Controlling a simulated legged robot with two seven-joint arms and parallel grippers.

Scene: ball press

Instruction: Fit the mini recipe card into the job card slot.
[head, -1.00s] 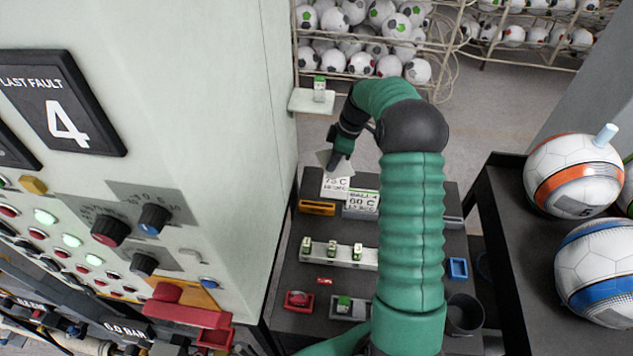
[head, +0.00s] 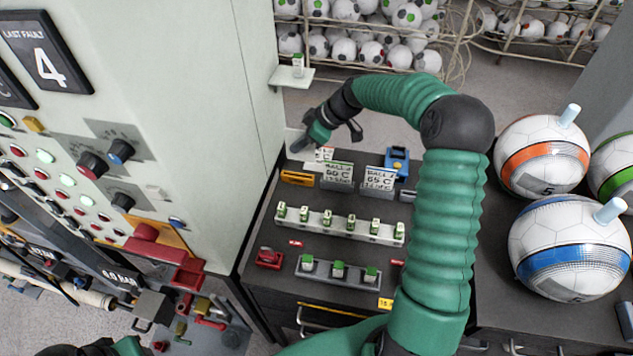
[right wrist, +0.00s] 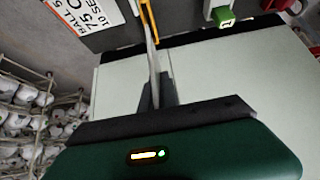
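My right arm reaches over the dark bench, and its gripper (head: 301,142) is at the far left end, beside the machine's side wall. A thin pale grey shape shows at its fingers (right wrist: 153,80), edge-on in the right wrist view; I cannot tell whether it is a card or the fingers alone. A white card reading 75 C (right wrist: 85,12) is close by, and a small white card (head: 323,153) shows beside the gripper in the head view. Cards reading 60 C (head: 337,172) and 65 C (head: 379,180) stand to the right. An orange slotted holder (head: 297,178) lies in front. My left gripper is not shown.
A white rack with green-topped pieces (head: 340,226) and a grey rack (head: 338,272) sit nearer on the bench. A blue holder (head: 397,160) is at the back. The machine (head: 190,90) bounds the left; balls (head: 570,248) stand at right.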

